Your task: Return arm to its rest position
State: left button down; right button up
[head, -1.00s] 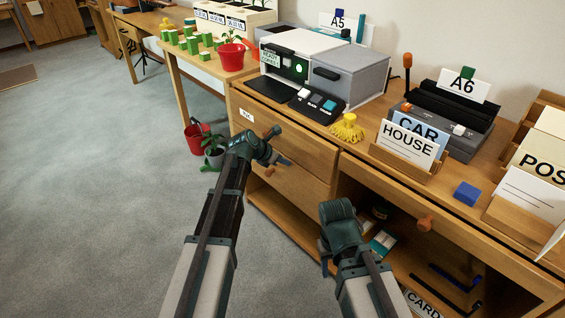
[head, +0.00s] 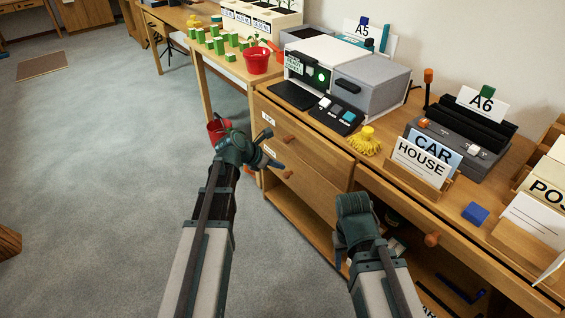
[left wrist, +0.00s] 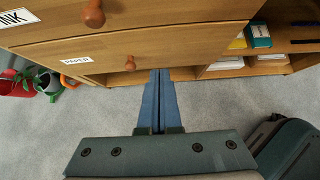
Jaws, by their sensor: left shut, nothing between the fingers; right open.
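My left gripper (head: 272,160) is in front of the desk's left drawers in the head view, apart from anything on the desk top. In the left wrist view its two blue fingers (left wrist: 157,100) lie together with nothing between them. They point at the desk front below the drawer labelled PAPER (left wrist: 130,55). I cannot tell how close they are to it. My right arm's dark wrist (head: 356,212) is in front of the desk's open lower shelf. The fingers of my right gripper are hidden behind that wrist.
The desk holds a grey and white machine (head: 345,75), a yellow tassel (head: 366,141), card holders (head: 422,160) and a blue block (head: 475,214). Orange drawer knobs (head: 432,240) stick out. A red bucket (head: 216,130) stands on the floor. The grey floor (head: 110,180) at left is open.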

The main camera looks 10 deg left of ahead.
pick_arm(q)
jog(key=s+d+f+m+g+y, duration=0.1)
jog(key=s+d+f+m+g, duration=0.2)
jog(key=s+d+m, duration=0.5)
jog(key=s+d+f+m+g+y, duration=0.1)
jog(key=s+d+f+m+g, duration=0.1)
jog(key=s+d+m, duration=0.5)
jog(key=s+a+m+g+y, duration=0.2)
jog(key=s+m+y, duration=0.3)
jog(key=s+m, duration=0.9)
jog(key=w+r+m+p, duration=0.3)
jog(key=r+p, duration=2.7)
jog(key=p, duration=0.1)
jog(key=shift+w+d+r, duration=0.15)
jog(key=shift+d, duration=0.2)
